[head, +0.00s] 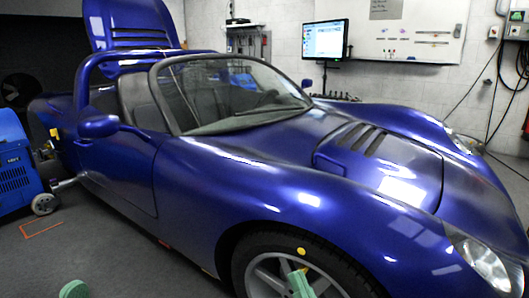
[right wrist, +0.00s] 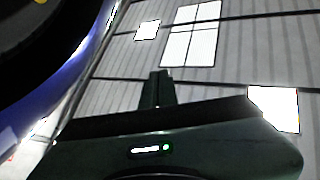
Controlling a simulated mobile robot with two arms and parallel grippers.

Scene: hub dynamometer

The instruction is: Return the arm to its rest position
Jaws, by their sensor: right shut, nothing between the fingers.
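My right gripper (head: 300,284) shows as a pale green tip at the bottom edge of the head view, in front of the car's front wheel. In the right wrist view my right gripper (right wrist: 158,75) points up towards the ceiling, with its fingers together and nothing between them. A rounded green part (head: 73,289) at the bottom left of the head view seems to be the tip of my left arm. Too little of it shows to tell the state of its gripper.
A blue open sports car (head: 260,190) fills the view close in front. A blue wheeled machine (head: 18,165) stands at the left. Grey floor (head: 110,260) is clear at the lower left.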

